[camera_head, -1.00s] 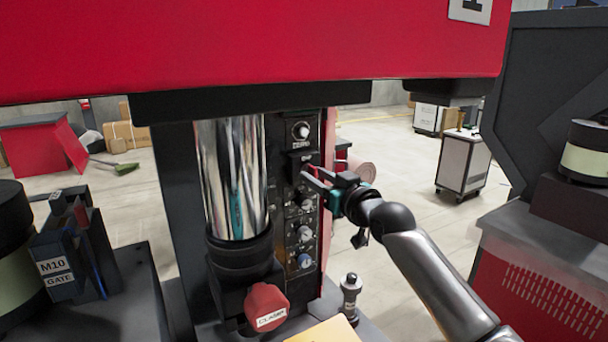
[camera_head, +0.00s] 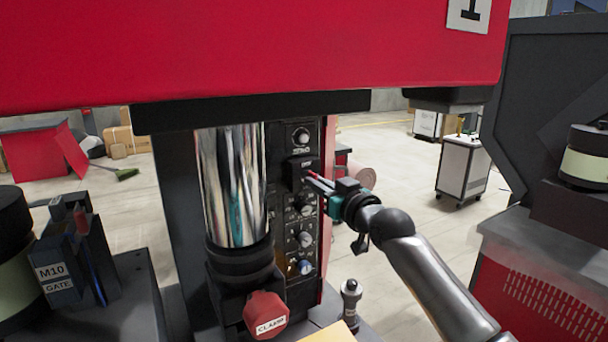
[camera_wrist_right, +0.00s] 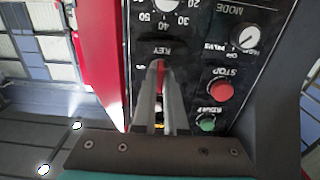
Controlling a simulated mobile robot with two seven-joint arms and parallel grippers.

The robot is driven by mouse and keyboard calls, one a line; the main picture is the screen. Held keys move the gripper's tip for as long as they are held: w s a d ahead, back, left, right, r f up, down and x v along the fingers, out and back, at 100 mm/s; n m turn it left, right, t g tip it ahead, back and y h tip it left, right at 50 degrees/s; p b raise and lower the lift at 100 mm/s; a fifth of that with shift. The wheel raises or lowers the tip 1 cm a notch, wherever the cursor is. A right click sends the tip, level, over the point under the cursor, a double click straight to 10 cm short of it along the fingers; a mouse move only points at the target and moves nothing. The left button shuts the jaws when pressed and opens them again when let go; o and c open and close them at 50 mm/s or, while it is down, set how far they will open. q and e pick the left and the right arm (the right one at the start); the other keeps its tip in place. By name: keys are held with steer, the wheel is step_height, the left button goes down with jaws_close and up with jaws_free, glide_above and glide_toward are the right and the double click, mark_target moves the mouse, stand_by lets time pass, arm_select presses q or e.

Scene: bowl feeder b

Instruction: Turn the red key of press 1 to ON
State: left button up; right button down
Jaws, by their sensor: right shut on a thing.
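The red key (camera_wrist_right: 161,70) is in the control panel (camera_wrist_right: 200,60) of press 1, beside the KEY label in the right wrist view. My right gripper (camera_wrist_right: 160,82) is shut on it, one finger on each side, and the fingers hide most of the key. In the head view my right gripper (camera_head: 308,176) reaches the dark key block (camera_head: 301,165) from the right. The key's angle is hard to tell. My left gripper is not in view.
A red STOP button (camera_wrist_right: 220,90), a green button (camera_wrist_right: 207,122) and the MODE dial (camera_wrist_right: 245,36) sit near the fingers. A shiny column (camera_head: 232,185) stands left of the panel, above a red CLAMP knob (camera_head: 266,314). A wheeled cabinet (camera_head: 463,172) stands behind.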

stand_by(0.3)
steer(key=shift+m+p, duration=1.5)
steer(key=shift+m, duration=1.1)
steer(key=m+p, duration=0.2)
steer(key=m, duration=0.3)
